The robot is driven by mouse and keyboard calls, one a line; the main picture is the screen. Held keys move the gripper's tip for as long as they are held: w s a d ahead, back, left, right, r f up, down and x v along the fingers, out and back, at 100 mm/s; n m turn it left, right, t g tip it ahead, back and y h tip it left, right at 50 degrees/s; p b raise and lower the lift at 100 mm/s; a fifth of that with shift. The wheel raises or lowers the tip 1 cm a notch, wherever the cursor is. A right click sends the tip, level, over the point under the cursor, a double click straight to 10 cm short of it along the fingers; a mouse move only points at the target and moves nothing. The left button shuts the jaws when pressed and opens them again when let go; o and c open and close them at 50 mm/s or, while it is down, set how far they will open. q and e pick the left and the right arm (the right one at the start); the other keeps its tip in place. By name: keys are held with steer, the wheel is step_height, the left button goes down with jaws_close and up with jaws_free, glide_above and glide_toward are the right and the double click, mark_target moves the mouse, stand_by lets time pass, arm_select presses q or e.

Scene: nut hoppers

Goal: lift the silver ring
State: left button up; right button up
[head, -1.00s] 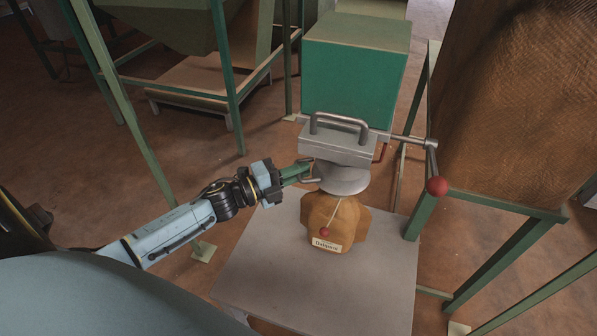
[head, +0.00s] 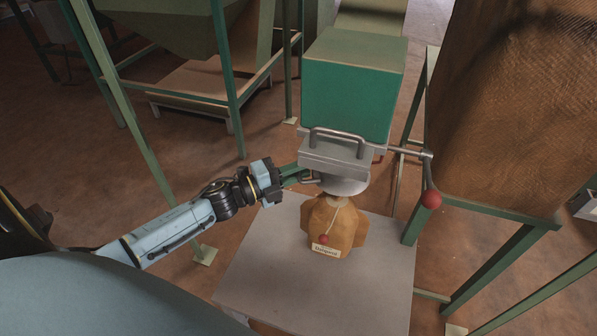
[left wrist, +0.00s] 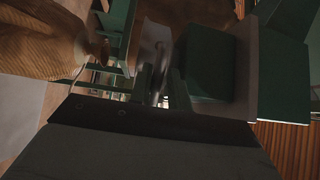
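The silver ring (head: 345,187) is a shiny round collar with a small loop handle on its left side. It sits close under a grey block, which hides its upper part, and just above the neck of a brown sack (head: 335,224). My left gripper (head: 306,179) reaches in from the left with green fingers and is shut on the ring's loop handle. The left wrist view is dark and blurred, with a grey upright shape (left wrist: 157,75) in the middle that I cannot identify surely. My right gripper is not in view.
The grey block (head: 334,154) has a top handle and a lever with a red ball (head: 431,199). A green box (head: 347,100) stands behind. The sack is on a grey table (head: 300,284), bare in front. Green frames and a large brown sack (head: 510,100) flank it.

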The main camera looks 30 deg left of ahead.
arm_select(q)
steer(key=shift+r, duration=0.1)
stand_by(0.3)
